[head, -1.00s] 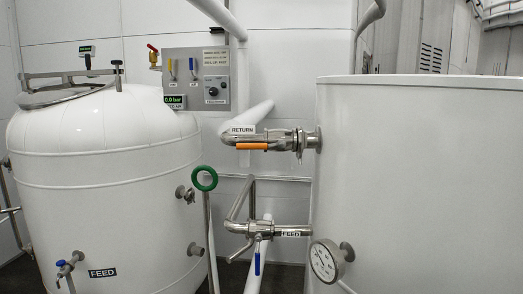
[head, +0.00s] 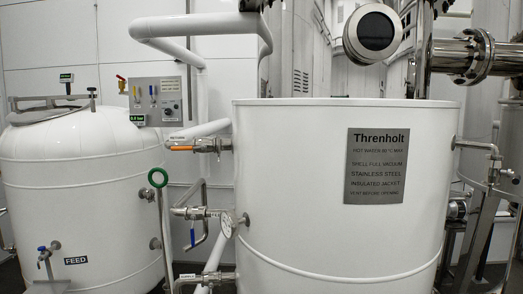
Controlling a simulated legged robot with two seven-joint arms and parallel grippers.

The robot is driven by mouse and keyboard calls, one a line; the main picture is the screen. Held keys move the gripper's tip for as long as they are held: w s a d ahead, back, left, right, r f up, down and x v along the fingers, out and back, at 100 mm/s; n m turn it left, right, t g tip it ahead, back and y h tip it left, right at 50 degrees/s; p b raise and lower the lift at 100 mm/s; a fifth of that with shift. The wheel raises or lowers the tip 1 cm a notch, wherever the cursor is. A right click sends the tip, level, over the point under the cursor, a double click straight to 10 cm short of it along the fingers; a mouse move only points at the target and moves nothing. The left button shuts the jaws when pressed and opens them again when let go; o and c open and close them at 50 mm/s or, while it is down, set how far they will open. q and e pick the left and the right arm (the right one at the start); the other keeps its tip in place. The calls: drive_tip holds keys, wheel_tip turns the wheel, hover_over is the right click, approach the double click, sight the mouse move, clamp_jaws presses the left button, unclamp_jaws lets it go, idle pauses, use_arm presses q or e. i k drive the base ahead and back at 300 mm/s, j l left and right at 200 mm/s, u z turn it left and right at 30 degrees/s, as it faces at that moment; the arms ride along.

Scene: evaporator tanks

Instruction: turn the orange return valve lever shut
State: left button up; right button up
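The orange return valve lever (head: 182,148) is at the left of the white tank in the head view. It lies about level, along the steel return pipe. The return valve (head: 206,145) joins this pipe to the upper left side of the big white tank (head: 290,200). The return label above the lever is too small to read clearly now. Neither of my grippers shows in the view, and nothing touches the lever.
A smaller white tank (head: 85,185) is at left, with a control panel (head: 158,100) behind. Flanged steel piping (head: 470,57) is upper right.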

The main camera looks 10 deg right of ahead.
sight(204, 146)
drive_tip(key=i+j+z, duration=0.25)
drive_tip(key=i+j, duration=0.15)
drive_tip(key=j, duration=0.2)
drive_tip(key=i+j+z, duration=0.1)
drive_tip(key=j, duration=0.25)
drive_tip(key=i+j+z, duration=0.15)
drive_tip(key=i+j, duration=0.15)
drive_tip(key=i+j+z, duration=0.1)
drive_tip(key=j, duration=0.3)
drive_tip(key=i+j+z, duration=0.15)
drive_tip(key=j, duration=0.2)
